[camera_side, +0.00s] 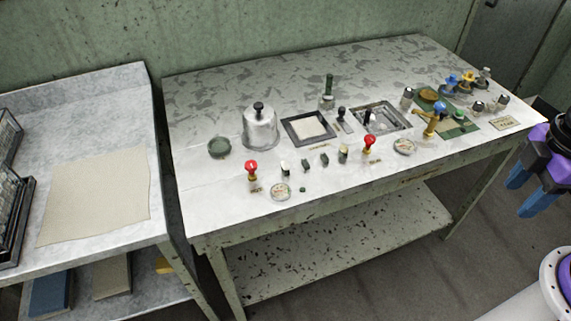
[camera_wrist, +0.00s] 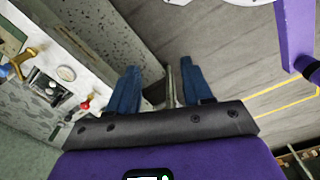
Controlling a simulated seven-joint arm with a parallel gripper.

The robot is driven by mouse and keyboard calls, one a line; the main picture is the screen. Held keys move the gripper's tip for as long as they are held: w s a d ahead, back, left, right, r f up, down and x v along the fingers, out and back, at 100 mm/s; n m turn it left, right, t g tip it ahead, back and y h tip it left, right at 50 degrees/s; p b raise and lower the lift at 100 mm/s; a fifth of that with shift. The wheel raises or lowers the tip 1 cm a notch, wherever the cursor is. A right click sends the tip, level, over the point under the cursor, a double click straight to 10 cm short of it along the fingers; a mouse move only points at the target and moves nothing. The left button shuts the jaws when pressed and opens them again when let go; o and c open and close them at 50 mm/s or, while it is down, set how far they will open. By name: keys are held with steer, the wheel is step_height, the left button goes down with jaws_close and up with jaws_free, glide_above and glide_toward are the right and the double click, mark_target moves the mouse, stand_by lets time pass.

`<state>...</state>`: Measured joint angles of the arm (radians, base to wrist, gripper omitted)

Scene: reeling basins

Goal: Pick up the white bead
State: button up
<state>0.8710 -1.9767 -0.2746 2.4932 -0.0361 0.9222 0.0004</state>
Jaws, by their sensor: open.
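I cannot make out a white bead for certain in either view; the small items on the table are too tiny to tell apart. My gripper (camera_side: 524,190) hangs at the right edge in the side view, beyond the table's right end and apart from everything on it. Its blue fingers are spread with nothing between them. In the wrist view my gripper (camera_wrist: 162,88) is open above the floor, with the table's edge to the left.
The worn table (camera_side: 225,185) holds a metal bell-shaped cover (camera_side: 260,130), a black-framed tray (camera_side: 291,133), a metal basin (camera_side: 395,112), red-topped stamps (camera_side: 251,168) and a green mat (camera_side: 455,127). A side bench (camera_side: 110,105) with a beige cloth (camera_side: 95,195) stands left.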

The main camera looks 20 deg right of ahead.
steer(key=w+a+f+n+t+h, duration=0.3)
steer(key=w+n+h, duration=0.2)
steer(key=w, duration=0.4)
steer(key=n+t+y, duration=0.5)
steer(key=n+t, duration=0.6)
steer(key=n, duration=0.7)
glide_toward(288, 169)
steer(key=x, duration=1)
jaws_close()
